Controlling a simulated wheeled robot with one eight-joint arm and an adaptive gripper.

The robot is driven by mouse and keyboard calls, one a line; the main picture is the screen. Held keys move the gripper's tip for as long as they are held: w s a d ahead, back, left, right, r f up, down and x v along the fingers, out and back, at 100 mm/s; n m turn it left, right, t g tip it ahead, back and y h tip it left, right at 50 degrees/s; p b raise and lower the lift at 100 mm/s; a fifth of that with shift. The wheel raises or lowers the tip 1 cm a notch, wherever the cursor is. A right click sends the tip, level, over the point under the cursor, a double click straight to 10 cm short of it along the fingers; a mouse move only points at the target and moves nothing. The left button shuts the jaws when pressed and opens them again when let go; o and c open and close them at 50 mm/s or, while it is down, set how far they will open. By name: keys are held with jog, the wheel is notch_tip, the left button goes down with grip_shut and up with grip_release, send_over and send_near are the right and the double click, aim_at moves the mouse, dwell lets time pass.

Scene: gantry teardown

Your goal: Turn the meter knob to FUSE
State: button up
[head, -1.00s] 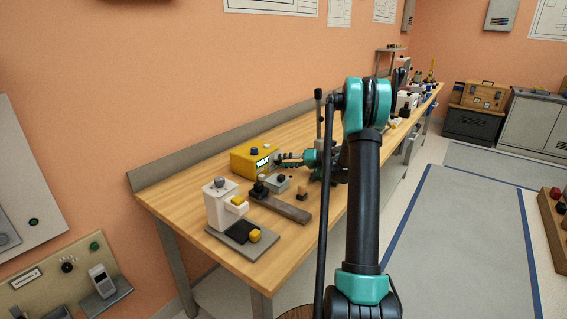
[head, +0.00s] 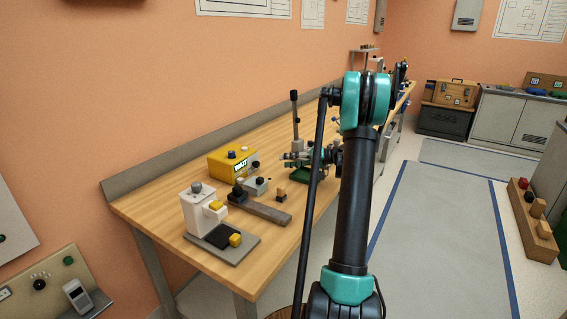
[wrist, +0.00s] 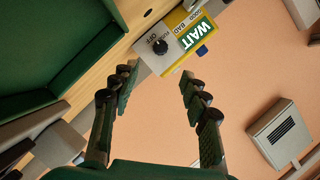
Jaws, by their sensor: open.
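The yellow meter (head: 217,166) stands on the bench near the wall, its lit display reading WAIT. In the wrist view the yellow meter (wrist: 189,17) shows a grey panel with a round black knob (wrist: 160,46). OFF is printed beside the knob, with what looks like FUSE near it. The knob's pointer is too small to read surely. My gripper (wrist: 158,80) is open and empty, with its fingers on either side of the line to the knob and apart from it. In the head view my gripper (head: 286,160) is right of the meter.
A small grey box with a black knob (head: 259,181), a grey bar (head: 268,212) and a white device on a grey base (head: 198,213) stand in front of the meter. A green tray-like piece (wrist: 45,40) fills the wrist view's upper left. An upright lever (head: 295,105) stands behind my gripper.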

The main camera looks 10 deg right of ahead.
aim_at(258, 165)
jog(key=shift+s+a+r+n+t+h, duration=0.2)
jog(key=shift+s+a+n+t+h, duration=0.15)
jog(key=shift+n, duration=0.25)
jog(key=s+n, duration=0.1)
jog(key=s+a+n+t+h, duration=0.1)
jog(key=n, duration=0.1)
jog(key=s+r+n+t+h, duration=0.1)
jog(key=shift+a, duration=0.25)
jog(key=s+n+t+h, duration=0.1)
jog(key=n, duration=0.1)
jog(key=s+n+h, duration=0.1)
jog(key=s+n, duration=0.1)
jog(key=n, duration=0.1)
jog(key=s+a+n+t+h, duration=0.1)
jog(key=s+n, duration=0.1)
jog(key=shift+s+a+r+t+h, duration=0.1)
jog(key=shift+s+r+t+h, duration=0.15)
jog(key=shift+r+t+h, duration=0.1)
jog(key=x, duration=1.6)
jog(key=shift+w, duration=0.2)
